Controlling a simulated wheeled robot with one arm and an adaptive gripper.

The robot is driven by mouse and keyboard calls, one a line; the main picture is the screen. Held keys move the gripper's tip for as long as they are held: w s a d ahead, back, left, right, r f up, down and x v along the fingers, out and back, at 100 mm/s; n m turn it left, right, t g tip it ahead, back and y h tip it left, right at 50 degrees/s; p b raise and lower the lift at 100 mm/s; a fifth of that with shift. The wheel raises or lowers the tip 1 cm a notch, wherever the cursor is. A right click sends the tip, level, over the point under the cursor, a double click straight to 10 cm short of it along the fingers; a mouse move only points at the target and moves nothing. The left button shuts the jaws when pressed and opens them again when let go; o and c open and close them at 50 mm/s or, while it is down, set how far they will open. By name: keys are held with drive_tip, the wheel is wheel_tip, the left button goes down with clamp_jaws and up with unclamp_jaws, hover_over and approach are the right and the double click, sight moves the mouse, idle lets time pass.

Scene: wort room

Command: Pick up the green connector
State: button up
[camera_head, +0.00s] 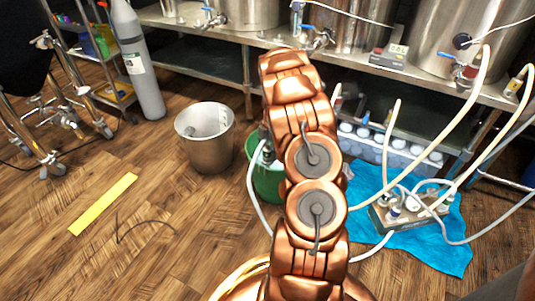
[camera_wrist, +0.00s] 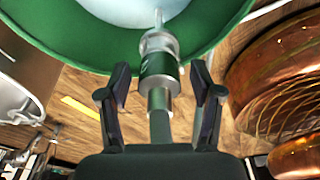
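In the wrist view a metal connector (camera_wrist: 158,62) with a green band lies at the rim of a green bucket (camera_wrist: 225,25). A pale hose runs from it into the bucket. My gripper (camera_wrist: 160,92) is open, with one dark finger on each side of the connector's lower metal end. Both fingers stand apart from it. In the head view the green bucket (camera_head: 256,180) is partly behind my copper-coloured arm. A white hose leads from its rim to the floor. My arm largely hides the gripper and connector there.
A metal bucket (camera_head: 206,140) stands left of the green one. A blue cloth (camera_head: 440,245) with a hose manifold (camera_head: 400,212) lies to the right. A steel bench (camera_head: 215,35) with tanks spans the back. A yellow strip (camera_head: 104,204) lies on the open wooden floor at left.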

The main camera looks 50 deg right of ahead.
sight(267, 143)
clamp_jaws()
idle(0.3)
drive_tip(key=shift+r, duration=0.2)
wheel_tip(267, 143, up, 3)
drive_tip(key=shift+w+r+p, duration=0.1)
drive_tip(key=shift+p, duration=1)
drive_tip(key=shift+s+d+r, duration=0.25)
drive_tip(key=shift+s+r, duration=0.05)
drive_tip(key=shift+s, duration=0.3)
drive_tip(key=s+d+p, duration=0.4)
drive_tip(key=s+d, duration=0.2)
drive_tip(key=s, duration=0.7)
drive_tip(key=shift+s+r, duration=0.25)
drive_tip(key=shift+r, duration=0.15)
drive_tip(key=shift+d, duration=0.1)
drive_tip(key=shift+r+p, duration=0.1)
drive_tip(key=shift+p, duration=0.2)
